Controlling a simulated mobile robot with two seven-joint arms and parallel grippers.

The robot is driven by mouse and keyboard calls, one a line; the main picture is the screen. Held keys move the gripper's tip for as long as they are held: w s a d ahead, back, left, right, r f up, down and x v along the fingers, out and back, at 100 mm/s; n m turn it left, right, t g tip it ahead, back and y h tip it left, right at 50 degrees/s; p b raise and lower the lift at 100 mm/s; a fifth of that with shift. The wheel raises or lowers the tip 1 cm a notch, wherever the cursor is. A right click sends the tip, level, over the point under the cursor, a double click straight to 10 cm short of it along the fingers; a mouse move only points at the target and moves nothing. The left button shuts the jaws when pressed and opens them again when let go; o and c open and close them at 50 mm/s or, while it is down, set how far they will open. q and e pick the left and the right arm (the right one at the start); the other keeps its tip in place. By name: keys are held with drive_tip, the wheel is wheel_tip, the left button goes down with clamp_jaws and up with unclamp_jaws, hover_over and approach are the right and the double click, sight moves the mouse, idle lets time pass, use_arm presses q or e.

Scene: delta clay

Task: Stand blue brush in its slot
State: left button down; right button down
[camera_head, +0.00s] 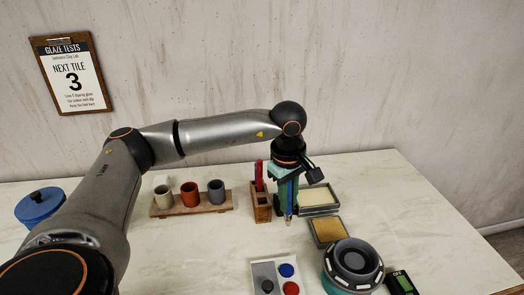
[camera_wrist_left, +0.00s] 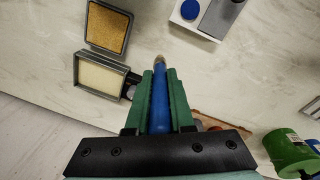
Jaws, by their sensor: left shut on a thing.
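My left gripper (camera_head: 288,203) points down over the table and is shut on the blue brush (camera_wrist_left: 160,102). In the left wrist view the brush lies between the two green fingers, with its pale brown tip beyond them. In the head view it is upright, the tip low near the tabletop; I cannot tell if it touches. The wooden brush stand (camera_head: 262,209) is just left of the gripper. A red brush (camera_head: 259,176) stands in it. The blue brush is beside the stand, not in it. My right gripper is out of view.
A wooden board with three cups (camera_head: 190,195) is left of the stand. A cream-filled tray (camera_head: 318,196) and a gold-filled tray (camera_head: 328,231) are to the right. A paint palette (camera_head: 263,270) and a round grey-and-teal device (camera_head: 352,266) are in front.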

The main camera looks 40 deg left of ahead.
use_arm(q)
drive_tip(key=w+a+r+n+g, duration=0.1)
drive_tip(key=w+a+r+n, duration=0.15)
drive_tip(key=a+n, duration=0.4)
drive_tip(key=w+a+r+n, duration=0.1)
drive_tip(key=a+r+n, duration=0.2)
drive_tip(key=a+n, duration=0.35)
wheel_tip(320, 180, down, 7)
drive_tip(key=d+n+b, duration=0.1)
drive_tip(key=d+b, duration=0.1)
drive_tip(key=b, duration=0.1)
idle(0.7)
drive_tip(key=shift+f+b, duration=1)
drive_tip(key=shift+f, duration=1.35)
drive_tip(key=shift+f, duration=0.1)
idle(0.6)
drive_tip(key=c, duration=0.7)
unclamp_jaws()
